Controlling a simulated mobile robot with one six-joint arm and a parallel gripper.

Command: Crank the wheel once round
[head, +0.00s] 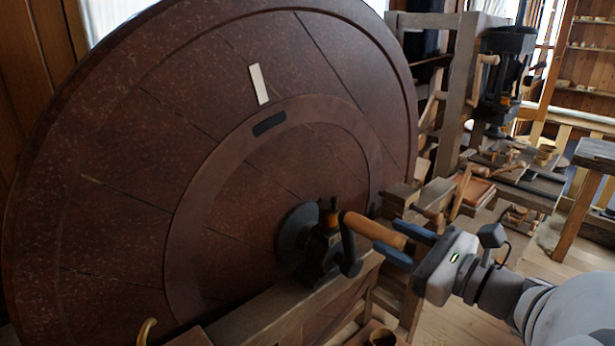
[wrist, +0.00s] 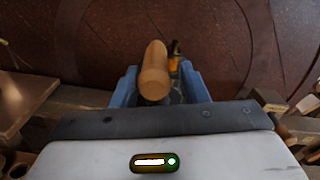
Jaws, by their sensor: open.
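The large dark red-brown wooden wheel (head: 130,200) fills the left and middle of the head view. It carries a pale strip (head: 259,84) and a dark slot (head: 269,124). At its hub (head: 297,235) is a dark crank (head: 347,252) with a light wooden handle (head: 372,228) pointing right. My gripper (head: 408,245) is at the handle's free end, its blue fingers open on either side. In the wrist view, the handle (wrist: 154,75) lies between the blue fingers (wrist: 160,88), nearer the left one. A gap shows at the right finger.
A wooden beam (head: 290,305) runs below the hub, in front of the wheel. A wooden frame and bench with several small turned pieces (head: 515,165) stand behind, to the right. A brass hook (head: 147,330) is at the bottom left. Open floor (head: 555,270) shows at right.

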